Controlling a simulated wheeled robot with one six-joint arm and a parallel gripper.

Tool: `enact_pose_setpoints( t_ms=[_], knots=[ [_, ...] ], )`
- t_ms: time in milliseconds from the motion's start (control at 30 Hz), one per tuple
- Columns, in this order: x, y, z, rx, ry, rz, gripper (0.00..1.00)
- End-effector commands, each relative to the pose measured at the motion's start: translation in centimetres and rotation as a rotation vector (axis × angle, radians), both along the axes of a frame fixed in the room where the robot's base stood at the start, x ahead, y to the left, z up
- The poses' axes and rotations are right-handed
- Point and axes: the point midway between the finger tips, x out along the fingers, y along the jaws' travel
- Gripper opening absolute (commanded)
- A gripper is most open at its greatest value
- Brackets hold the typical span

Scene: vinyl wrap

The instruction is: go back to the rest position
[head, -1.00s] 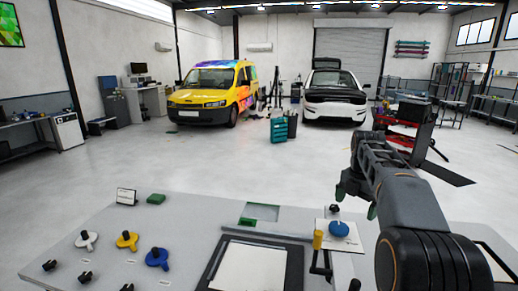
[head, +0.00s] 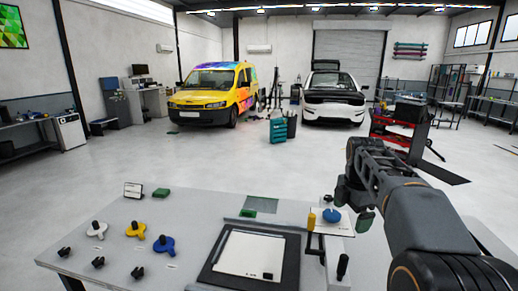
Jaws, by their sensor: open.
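My arm reaches in from the lower right of the head view. My gripper (head: 352,207) hangs at its far end, pointing down, above the right part of the grey workbench (head: 205,212). Its dark fingers are apart, with nothing seen between them. A blue round knob (head: 331,215) on a white plate lies just left of the fingers in the picture. I cannot tell the height of the fingers above the bench.
The bench holds white (head: 97,230), yellow (head: 136,230) and blue (head: 163,246) knobbed pieces, a black-framed board (head: 250,255), a yellow-topped crank (head: 311,222) and a small sign (head: 133,190). Open floor lies beyond, before a yellow van (head: 208,98) and a white car (head: 333,100).

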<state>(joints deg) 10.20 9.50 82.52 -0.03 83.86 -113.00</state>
Motion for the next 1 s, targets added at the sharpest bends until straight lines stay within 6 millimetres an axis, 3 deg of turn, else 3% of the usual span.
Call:
enact_pose_setpoints(
  t_ms=[167,333,500,700,1000],
  knots=[
    [-2.7,1.6,-0.2,0.019,-0.051,-0.253,0.97],
    [-6.9,3.7,-1.2,0.074,-0.128,-0.627,0.97],
    [-11.9,5.7,-3.8,0.184,-0.202,-1.076,0.97],
    [-16.2,7.2,-7.0,0.32,-0.243,-1.474,0.97],
    [-18.8,7.7,-9.6,0.425,-0.248,-1.736,0.97]
  ],
)
